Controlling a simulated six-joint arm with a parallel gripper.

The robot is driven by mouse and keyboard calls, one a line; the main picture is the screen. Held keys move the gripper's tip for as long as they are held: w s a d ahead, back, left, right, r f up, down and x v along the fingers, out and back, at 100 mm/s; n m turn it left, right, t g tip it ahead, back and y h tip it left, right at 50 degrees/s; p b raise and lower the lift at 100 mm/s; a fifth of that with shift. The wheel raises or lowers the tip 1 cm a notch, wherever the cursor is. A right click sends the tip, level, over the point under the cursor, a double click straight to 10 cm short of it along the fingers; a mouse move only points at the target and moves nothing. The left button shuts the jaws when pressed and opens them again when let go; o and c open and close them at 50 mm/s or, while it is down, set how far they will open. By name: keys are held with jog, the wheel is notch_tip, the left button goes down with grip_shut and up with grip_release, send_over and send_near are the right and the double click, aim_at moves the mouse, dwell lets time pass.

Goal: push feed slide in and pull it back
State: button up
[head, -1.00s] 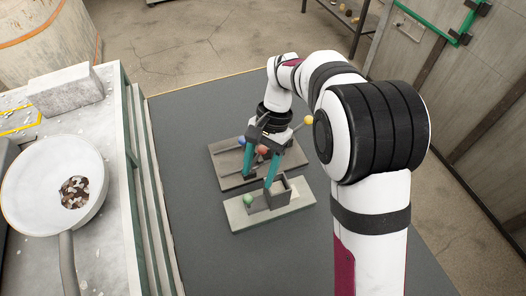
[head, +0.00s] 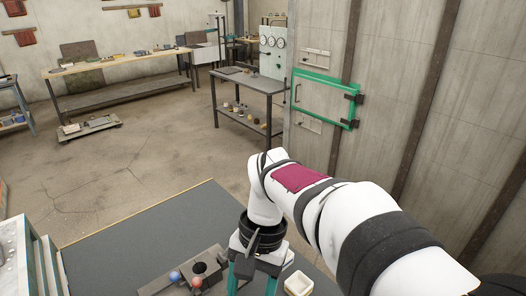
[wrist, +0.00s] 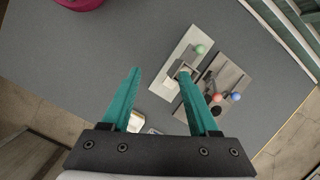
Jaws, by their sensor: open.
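My gripper (wrist: 158,72) is open and empty in the wrist view, with teal fingers spread above the mat. In the head view my gripper (head: 252,280) points down, its fingertips cut off by the lower edge. A light plate (wrist: 166,95) carries a grey block (wrist: 184,70) and a green ball knob (wrist: 200,49). Beside it a darker plate (wrist: 234,78) carries a red ball (wrist: 210,97) and a blue ball (wrist: 236,97). The red ball (head: 197,283) and blue ball (head: 174,276) also show left of my gripper in the head view. I cannot tell which part is the feed slide.
A small white open box (head: 298,284) stands right of my gripper. The dark mat (head: 150,225) has free room behind the plates. A shelf table (head: 248,85) and a green-framed wall panel (head: 322,95) stand farther back.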

jog(key=s+d+f+m+t, duration=0.2)
jog(key=s+d+f+t, duration=0.1)
jog(key=s+d, duration=0.95)
jog(key=w+a+r+n+h, duration=0.2)
jog(key=w+a+n, duration=0.5)
jog(key=a+n, duration=0.15)
jog(key=w+a+f+n+t, duration=0.2)
jog(key=a+n, duration=0.6)
jog(key=a, duration=1)
jog(key=shift+h, duration=0.4)
jog(key=x, duration=1)
jog(key=s+x, duration=0.1)
jog(key=x, duration=0.4)
jog(key=shift+w+f, duration=0.15)
jog(key=shift+f, duration=0.3)
grip_shut()
